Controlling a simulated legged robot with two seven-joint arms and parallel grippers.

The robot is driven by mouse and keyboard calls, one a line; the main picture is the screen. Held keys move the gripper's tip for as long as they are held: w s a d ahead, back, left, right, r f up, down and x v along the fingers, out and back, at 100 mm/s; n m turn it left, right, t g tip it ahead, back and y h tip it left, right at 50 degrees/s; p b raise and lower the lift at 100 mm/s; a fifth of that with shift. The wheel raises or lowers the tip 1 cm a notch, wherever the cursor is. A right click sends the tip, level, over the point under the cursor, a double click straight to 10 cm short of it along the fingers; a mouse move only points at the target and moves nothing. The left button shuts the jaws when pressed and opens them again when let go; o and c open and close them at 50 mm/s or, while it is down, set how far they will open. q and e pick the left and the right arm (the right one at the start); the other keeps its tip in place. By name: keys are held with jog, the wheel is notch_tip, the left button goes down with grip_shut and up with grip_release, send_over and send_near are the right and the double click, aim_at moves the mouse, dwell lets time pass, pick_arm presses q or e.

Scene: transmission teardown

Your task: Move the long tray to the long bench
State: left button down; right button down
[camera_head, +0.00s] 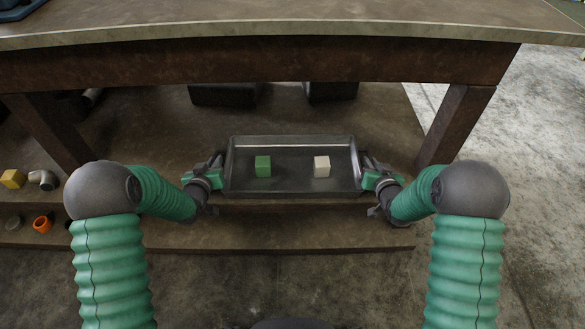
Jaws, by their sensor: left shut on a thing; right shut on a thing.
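The long tray (290,188) is a dark metal pan with a raised rim, in the middle of the head view. A green cube (263,166) and a whitish cube (321,167) lie in it, apart from each other. My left gripper (218,172) is shut on the tray's left end. My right gripper (368,173) is shut on its right end. The tray looks level, in front of the bench's lower shelf; I cannot tell whether it touches the shelf. A bench (300,22) with a wide top spans the upper part of the view.
The bench's legs (456,125) stand left and right. Dark blocks (224,94) sit on the lower shelf (160,130) behind the tray. A yellow block (12,178), a grey pipe elbow (44,179) and an orange ring (42,224) lie at left. The floor at right is clear.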

jog(key=shift+d, duration=0.1)
